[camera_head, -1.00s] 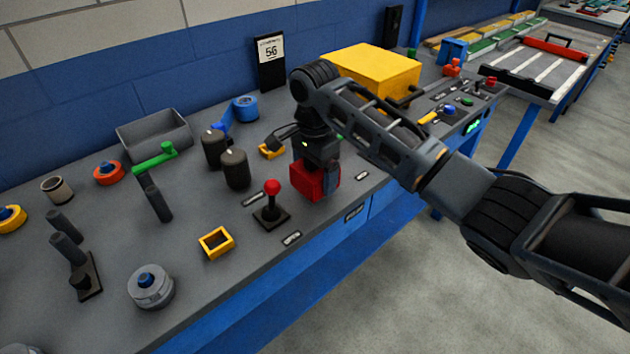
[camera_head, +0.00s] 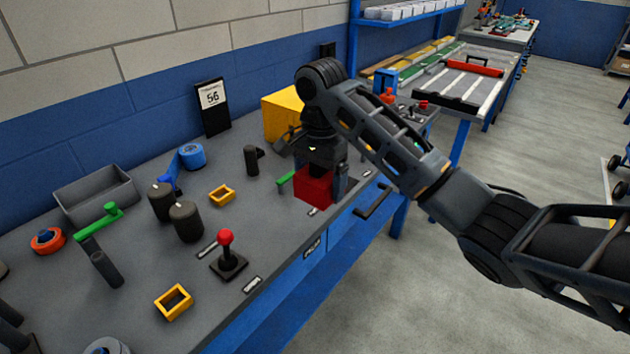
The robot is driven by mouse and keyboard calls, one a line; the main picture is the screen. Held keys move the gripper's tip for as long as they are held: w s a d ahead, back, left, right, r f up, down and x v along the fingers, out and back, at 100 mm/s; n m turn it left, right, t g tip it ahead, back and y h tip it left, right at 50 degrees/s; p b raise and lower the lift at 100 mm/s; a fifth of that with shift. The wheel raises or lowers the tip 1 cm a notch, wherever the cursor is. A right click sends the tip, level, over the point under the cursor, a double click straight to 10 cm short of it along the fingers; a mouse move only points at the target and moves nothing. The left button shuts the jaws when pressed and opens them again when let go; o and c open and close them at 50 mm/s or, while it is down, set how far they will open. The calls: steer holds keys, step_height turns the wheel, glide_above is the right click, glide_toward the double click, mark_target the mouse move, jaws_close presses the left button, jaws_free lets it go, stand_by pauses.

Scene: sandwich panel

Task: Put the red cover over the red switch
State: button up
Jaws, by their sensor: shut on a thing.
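The red cover (camera_head: 313,187) is a boxy red piece near the front edge of the bench. My gripper (camera_head: 321,178) points down and is shut on it, with one finger visible along its right side. I cannot tell whether the cover's bottom touches the bench. A lever with a red ball knob (camera_head: 226,237) stands upright on a black base, to the left of the cover and apart from it. Small red parts (camera_head: 423,104) show on a panel at the right, behind my arm. I cannot tell which red part is the red switch.
A yellow box (camera_head: 283,112) stands behind my gripper. A green lever (camera_head: 286,180) lies just left of the cover. A black handle (camera_head: 374,201) is to its right. Yellow frames (camera_head: 174,302), dark cylinders (camera_head: 187,222) and a grey bin (camera_head: 97,192) occupy the bench at the left.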

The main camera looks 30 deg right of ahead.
steer(key=shift+r, duration=0.15)
steer(key=shift+r+p, duration=0.45)
steer(key=shift+p, duration=0.55)
steer(key=shift+f, duration=0.15)
